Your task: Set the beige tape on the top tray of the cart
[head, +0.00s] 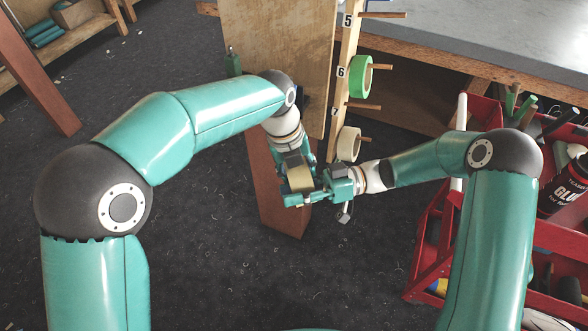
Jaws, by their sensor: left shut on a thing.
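A beige tape roll (300,178) is in my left gripper (297,168), which is shut on it and points down in front of the wooden post. My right gripper (312,194) reaches in from the right, with a finger just below the tape. I cannot tell whether it touches the tape or how far its jaws are apart. The red cart (423,254) stands at the right. Its top tray (484,112) is partly hidden behind my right arm.
A green tape roll (360,77) hangs at peg 6 on the numbered rack (343,95). A dark glue container (567,185) and several tools occupy the cart. A grey-topped bench (480,38) is behind. Dark floor (225,270) lies open in front.

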